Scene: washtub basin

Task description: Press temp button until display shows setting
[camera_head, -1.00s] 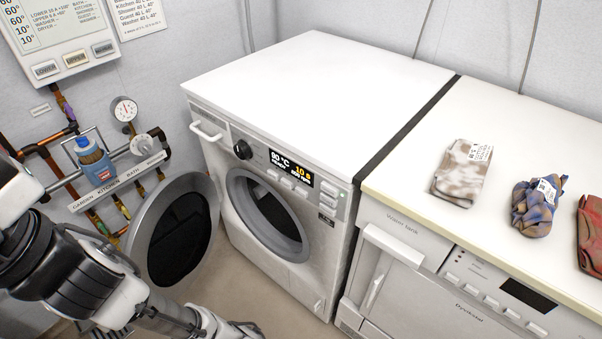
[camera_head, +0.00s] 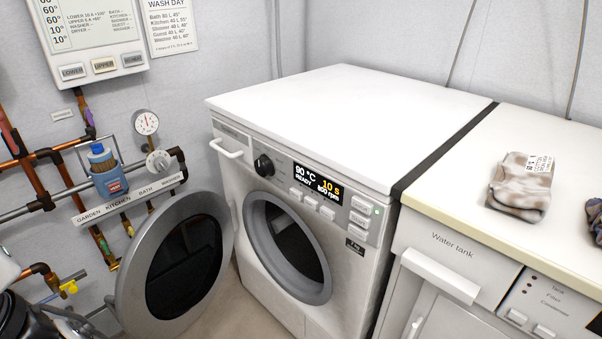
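The white washing machine (camera_head: 350,105) stands in the middle with its round door (camera_head: 175,262) swung open to the left. Its black display (camera_head: 318,184) reads 90 °C, READY, 10 s and 800 rpm. Several small light buttons (camera_head: 312,203) sit in a row below the display, and more (camera_head: 360,211) are stacked to its right. Which one is the temp button is too small to read. A black knob (camera_head: 263,165) is left of the display. Part of my arm shows at the lower left edge; my gripper is out of the picture.
A second appliance marked Water tank (camera_head: 452,245) stands at right, with folded cloth (camera_head: 521,185) on its worktop. Copper pipes, a gauge (camera_head: 146,123) and a blue bottle holder (camera_head: 108,181) are on the left wall. The open door takes up the floor space at left.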

